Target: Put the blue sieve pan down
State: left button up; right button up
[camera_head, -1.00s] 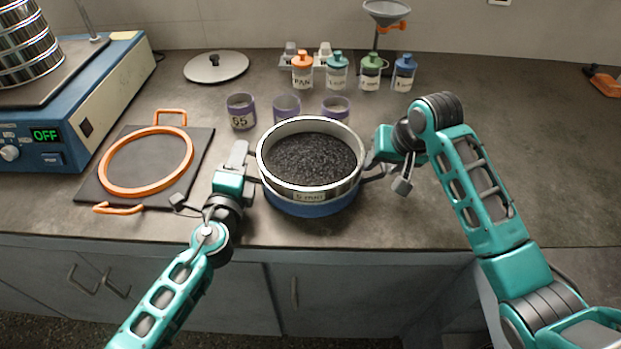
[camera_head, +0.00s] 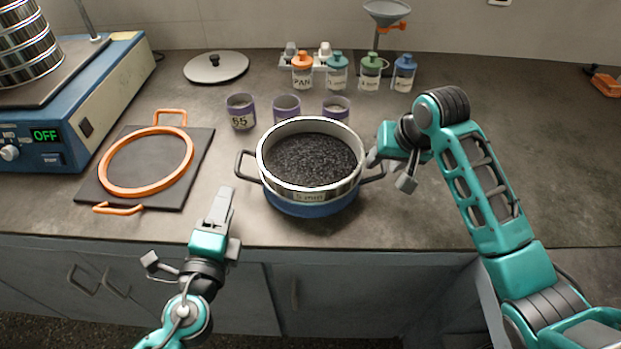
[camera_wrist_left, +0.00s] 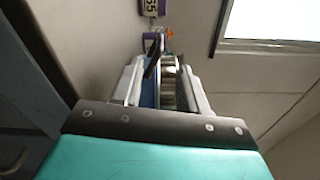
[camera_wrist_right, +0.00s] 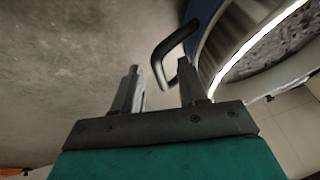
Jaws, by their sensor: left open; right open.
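The blue sieve pan (camera_head: 310,206) stands upright on the counter near its front edge. A silver sieve full of dark grains (camera_head: 310,160) sits on it, with a dark handle on each side. My left gripper (camera_head: 219,205) is open and empty, front left of the bare left handle (camera_head: 245,165) and apart from it. In the left wrist view the handle (camera_wrist_left: 152,58) shows beyond the spread fingers. My right gripper (camera_head: 375,160) is open at the right handle (camera_head: 374,173). In the right wrist view this handle (camera_wrist_right: 168,50) reaches close to the open fingers; contact is unclear.
An orange ring (camera_head: 147,162) lies on a dark plate at left, beside the shaker (camera_head: 85,110) reading OFF. Purple cups (camera_head: 287,107) stand just behind the pan, with capped bottles (camera_head: 337,70) farther back. The counter at right is mostly clear.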

jog(key=v, duration=1)
jog(key=shift+s+r, duration=0.2)
jog(key=shift+r, duration=0.05)
